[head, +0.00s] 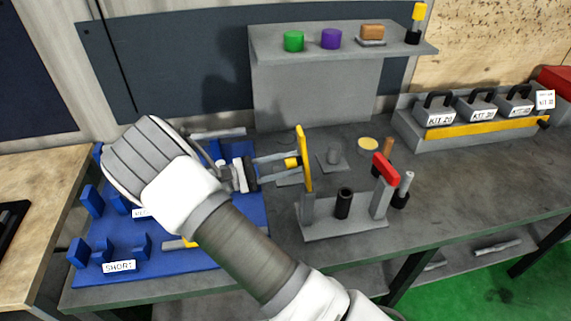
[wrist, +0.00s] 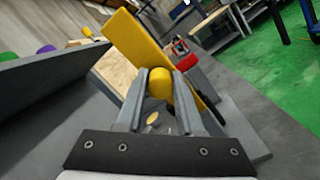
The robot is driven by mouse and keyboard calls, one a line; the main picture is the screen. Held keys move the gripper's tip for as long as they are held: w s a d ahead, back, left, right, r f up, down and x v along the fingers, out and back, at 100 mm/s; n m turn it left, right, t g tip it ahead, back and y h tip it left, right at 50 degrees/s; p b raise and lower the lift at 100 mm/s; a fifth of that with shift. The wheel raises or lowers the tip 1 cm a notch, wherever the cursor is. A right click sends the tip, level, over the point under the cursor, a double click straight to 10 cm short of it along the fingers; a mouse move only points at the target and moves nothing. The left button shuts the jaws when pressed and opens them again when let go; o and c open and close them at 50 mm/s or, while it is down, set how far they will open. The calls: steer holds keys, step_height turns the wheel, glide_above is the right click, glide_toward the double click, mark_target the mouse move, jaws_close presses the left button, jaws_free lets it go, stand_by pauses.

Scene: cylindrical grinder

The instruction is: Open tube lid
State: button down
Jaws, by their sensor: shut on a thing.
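The lid appears to be a yellow flat plate (head: 304,150) with a round yellow knob (head: 291,163) on its left face. The plate stands nearly upright at the left end of a grey stand (head: 335,226), by a grey post (head: 307,206). My gripper (head: 287,163) is shut on the knob from the left. In the wrist view the knob (wrist: 160,84) sits between the two fingers, with the plate (wrist: 137,44) tilted behind it. A black tube (head: 343,204) stands upright in the middle of the stand, apart from the plate. The plate's lower joint is unclear.
A red piece (head: 385,168) tops the stand's right post. A blue rack (head: 170,262) lies below my arm. A grey shelf (head: 345,42) with green and purple cylinders stands behind. Kit boxes (head: 437,112) sit at the right. The bench (head: 470,185) is clear at front right.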

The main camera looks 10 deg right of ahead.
stand_by(0.5)
steer(key=c, duration=0.5)
jaws_free()
steer(key=shift+c, duration=0.2)
steer(key=a+f+b, duration=0.2)
steer(key=a+f, duration=0.1)
steer(key=a, duration=1.4)
steer(key=shift+a+b, duration=0.15)
steer(key=shift+b, duration=0.25)
